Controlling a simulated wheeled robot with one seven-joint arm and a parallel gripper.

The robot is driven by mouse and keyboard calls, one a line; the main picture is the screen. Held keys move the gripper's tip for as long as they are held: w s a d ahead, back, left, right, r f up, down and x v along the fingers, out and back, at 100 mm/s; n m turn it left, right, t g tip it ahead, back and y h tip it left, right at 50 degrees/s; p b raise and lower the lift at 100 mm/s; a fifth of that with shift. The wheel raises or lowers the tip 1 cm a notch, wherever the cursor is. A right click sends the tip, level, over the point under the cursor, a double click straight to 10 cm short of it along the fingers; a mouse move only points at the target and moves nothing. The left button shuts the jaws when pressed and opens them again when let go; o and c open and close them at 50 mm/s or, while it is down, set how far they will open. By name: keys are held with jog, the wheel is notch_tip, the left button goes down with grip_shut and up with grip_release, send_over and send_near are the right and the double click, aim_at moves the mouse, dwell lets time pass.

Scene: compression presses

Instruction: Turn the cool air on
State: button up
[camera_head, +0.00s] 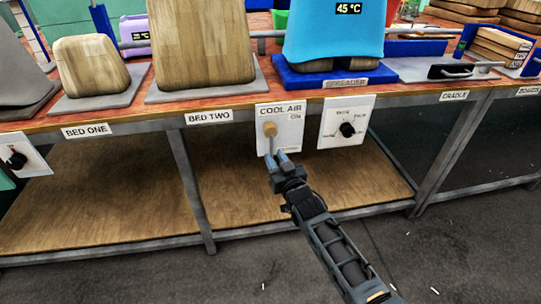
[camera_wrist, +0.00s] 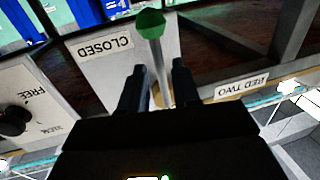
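The white COOL AIR panel (camera_head: 292,133) hangs on the table's front edge, with a small ON mark at its upper right. A round tan hub (camera_head: 270,129) sits on it, and a thin lever runs down from it toward my gripper. In the wrist view, turned over, the panel (camera_wrist: 88,70) reads CLOSED beside the green knob (camera_wrist: 150,24) at the lever's end. My gripper (camera_head: 285,154) is at the panel's lower edge. In the wrist view my gripper (camera_wrist: 159,80) is open, its fingers on either side of the lever shaft (camera_wrist: 161,68), with visible gaps.
A panel with a black dial (camera_head: 347,129) is just to the right. The BED TWO label (camera_head: 209,117) is to the left on the table edge. A wooden shelf (camera_head: 100,200) lies below.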

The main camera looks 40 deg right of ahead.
aim_at(272, 154)
jog(key=shift+x, duration=1.75)
jog(key=shift+c, duration=0.5)
grip_shut()
